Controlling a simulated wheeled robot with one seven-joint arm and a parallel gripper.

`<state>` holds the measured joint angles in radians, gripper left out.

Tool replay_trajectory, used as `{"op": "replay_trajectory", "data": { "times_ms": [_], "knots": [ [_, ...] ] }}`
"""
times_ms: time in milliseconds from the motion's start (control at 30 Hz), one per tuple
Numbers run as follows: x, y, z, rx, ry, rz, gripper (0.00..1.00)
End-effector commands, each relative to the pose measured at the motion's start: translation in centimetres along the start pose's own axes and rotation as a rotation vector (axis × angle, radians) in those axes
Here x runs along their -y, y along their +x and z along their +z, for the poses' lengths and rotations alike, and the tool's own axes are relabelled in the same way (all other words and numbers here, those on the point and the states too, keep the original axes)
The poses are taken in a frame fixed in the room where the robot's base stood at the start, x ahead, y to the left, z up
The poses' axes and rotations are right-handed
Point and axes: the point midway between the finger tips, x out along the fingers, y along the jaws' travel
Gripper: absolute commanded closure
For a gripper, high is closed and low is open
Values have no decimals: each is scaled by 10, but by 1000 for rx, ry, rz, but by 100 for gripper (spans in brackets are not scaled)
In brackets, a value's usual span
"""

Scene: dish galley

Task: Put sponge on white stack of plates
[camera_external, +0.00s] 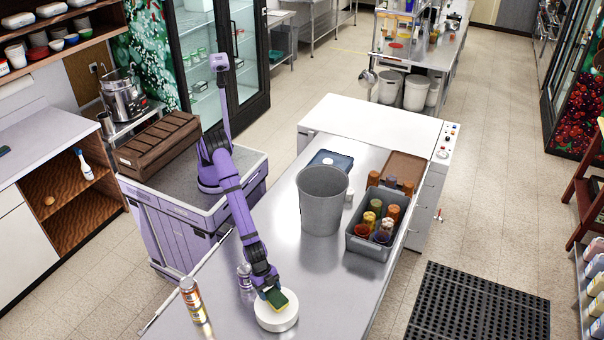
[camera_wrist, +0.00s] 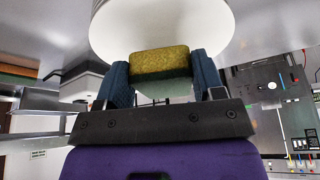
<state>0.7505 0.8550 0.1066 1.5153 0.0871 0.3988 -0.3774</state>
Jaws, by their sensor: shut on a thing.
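A yellow and dark green sponge (camera_external: 277,298) is over the white stack of plates (camera_external: 276,322) near the front of the steel counter. My gripper (camera_external: 268,292) is shut on the sponge. In the wrist view, the sponge (camera_wrist: 160,62) sits between the two blue fingers of my gripper (camera_wrist: 163,80), and the round white stack (camera_wrist: 205,28) shows beyond it. The gripper hides part of the sponge. I cannot tell whether the sponge touches the top plate.
A spice bottle (camera_external: 194,300) stands left of the stack, and a clear bottle (camera_external: 245,275) stands close behind it. A grey bin (camera_external: 322,200) and a grey tub (camera_external: 368,246) of several cups stand farther back. The counter (camera_external: 335,285) right of the stack is clear.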

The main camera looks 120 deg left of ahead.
Motion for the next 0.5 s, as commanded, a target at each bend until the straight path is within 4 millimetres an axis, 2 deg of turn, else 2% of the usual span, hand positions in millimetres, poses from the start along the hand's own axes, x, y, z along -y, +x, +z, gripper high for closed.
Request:
{"op": "replay_trajectory", "data": {
  "times_ms": [133,500],
  "knots": [
    [0,17,7,1,0,-1,59],
    [0,20,8,1,0,0,59]
  ]
}}
